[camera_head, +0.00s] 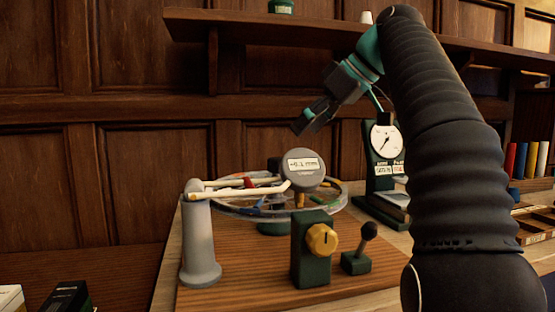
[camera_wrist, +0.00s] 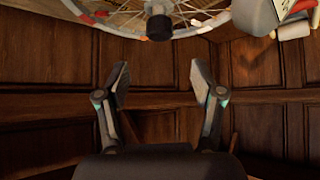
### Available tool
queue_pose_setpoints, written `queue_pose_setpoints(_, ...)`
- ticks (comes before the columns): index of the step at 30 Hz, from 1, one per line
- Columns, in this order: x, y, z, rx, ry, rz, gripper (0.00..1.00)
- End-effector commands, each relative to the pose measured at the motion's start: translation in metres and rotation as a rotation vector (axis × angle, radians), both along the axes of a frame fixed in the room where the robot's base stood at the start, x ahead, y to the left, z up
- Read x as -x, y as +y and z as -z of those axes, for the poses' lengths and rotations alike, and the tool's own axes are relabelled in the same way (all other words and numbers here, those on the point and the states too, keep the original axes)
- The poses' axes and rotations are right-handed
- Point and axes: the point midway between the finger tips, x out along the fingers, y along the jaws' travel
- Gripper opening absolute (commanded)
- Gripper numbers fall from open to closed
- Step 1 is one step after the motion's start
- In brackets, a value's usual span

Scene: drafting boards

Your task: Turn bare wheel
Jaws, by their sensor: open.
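A bare spoked wheel (camera_head: 342,197) lies flat above the wooden board, with a thin rim and small coloured pieces on it. Part of it is hidden behind the gauge and white arms. In the wrist view the wheel (camera_wrist: 105,20) crosses the top, with its dark hub (camera_wrist: 158,24) and thin spokes. My gripper (camera_head: 308,121) is above the wheel, apart from it, and points down to the left. In the wrist view my gripper (camera_wrist: 159,80) has its two fingers wide apart, with nothing between them.
A grey post (camera_head: 199,245) carries white arms and a round digital gauge (camera_head: 302,170) over the wheel. A green block with a yellow knob (camera_head: 321,239) and a small lever (camera_head: 366,233) stand in front. A dial gauge (camera_head: 385,140) stands right. A shelf (camera_head: 270,27) runs behind.

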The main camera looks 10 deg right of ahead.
Motion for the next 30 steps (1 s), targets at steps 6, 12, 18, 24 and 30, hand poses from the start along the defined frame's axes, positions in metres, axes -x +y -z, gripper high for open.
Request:
queue_pose_setpoints(6, -0.019, 0.022, 0.033, 0.000, 0.003, -0.004, 0.67)
queue_pose_setpoints(12, -0.035, 0.041, 0.057, 0.000, 0.003, -0.002, 0.67)
queue_pose_setpoints(18, -0.046, 0.053, 0.072, -0.001, 0.002, -0.001, 0.67)
queue_pose_setpoints(24, -0.050, 0.057, 0.077, 0.000, 0.002, 0.000, 0.67)
queue_pose_setpoints(30, -0.050, 0.057, 0.077, 0.000, 0.002, 0.000, 0.67)
